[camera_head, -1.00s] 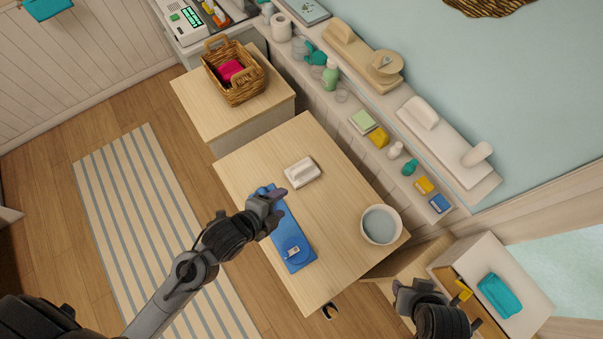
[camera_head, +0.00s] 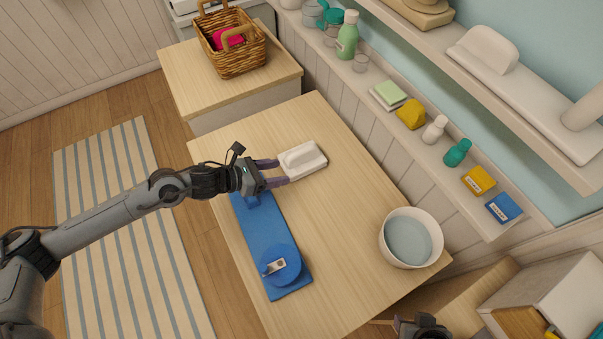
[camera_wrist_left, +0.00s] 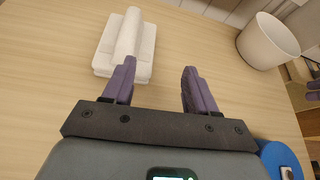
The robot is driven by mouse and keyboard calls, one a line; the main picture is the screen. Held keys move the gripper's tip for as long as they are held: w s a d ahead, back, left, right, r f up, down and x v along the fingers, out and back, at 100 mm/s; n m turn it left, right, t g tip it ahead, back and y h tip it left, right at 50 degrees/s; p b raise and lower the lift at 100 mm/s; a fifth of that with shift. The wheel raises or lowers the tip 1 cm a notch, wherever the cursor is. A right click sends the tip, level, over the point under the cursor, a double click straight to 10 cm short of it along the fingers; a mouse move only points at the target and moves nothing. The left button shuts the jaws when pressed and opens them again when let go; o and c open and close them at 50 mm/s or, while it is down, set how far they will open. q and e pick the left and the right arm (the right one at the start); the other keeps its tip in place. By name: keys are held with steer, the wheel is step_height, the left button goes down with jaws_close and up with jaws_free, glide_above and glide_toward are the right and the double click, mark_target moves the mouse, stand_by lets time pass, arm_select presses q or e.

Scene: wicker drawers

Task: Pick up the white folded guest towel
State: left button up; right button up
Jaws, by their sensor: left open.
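The white folded guest towel (camera_head: 303,166) lies flat on the wooden table top, with a thick raised fold along its middle. It also shows in the left wrist view (camera_wrist_left: 143,67), beyond the fingertips and off to the left. My left gripper (camera_head: 281,172) is open, with its purple fingers pointing at the towel's near side.
A white bowl (camera_head: 385,243) stands at the table's right. A wicker basket (camera_head: 236,60) sits on the cabinet behind. A shelf (camera_head: 395,120) with bottles and small boxes runs along the wall.

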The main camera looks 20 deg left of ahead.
mark_target(296, 152)
arm_select(q)
steer(key=shift+m+t, duration=0.4)
steer(key=shift+t, duration=0.1)
steer(key=w+b, duration=0.1)
steer(key=w, duration=0.1)
steer(key=w+b, duration=0.1)
steer(key=w, duration=0.2)
steer(key=w+d+f+b, duration=0.1)
steer(key=w, duration=0.1)
steer(key=shift+w+f+b, duration=0.1)
steer(key=shift+w+b, duration=0.15)
steer(key=shift+b, duration=0.05)
steer(key=shift+w+d+f, duration=0.3)
steer(key=shift+w+d, duration=0.05)
steer(key=b+x, duration=0.1)
steer(key=x, duration=0.3)
steer(key=shift+w, duration=0.15)
arm_select(e)
step_height(296, 152, down, 6)
steer(key=shift+f, duration=0.15)
arm_select(q)
steer(key=shift+a, duration=0.1)
steer(key=shift+c, duration=0.4)
jaws_close()
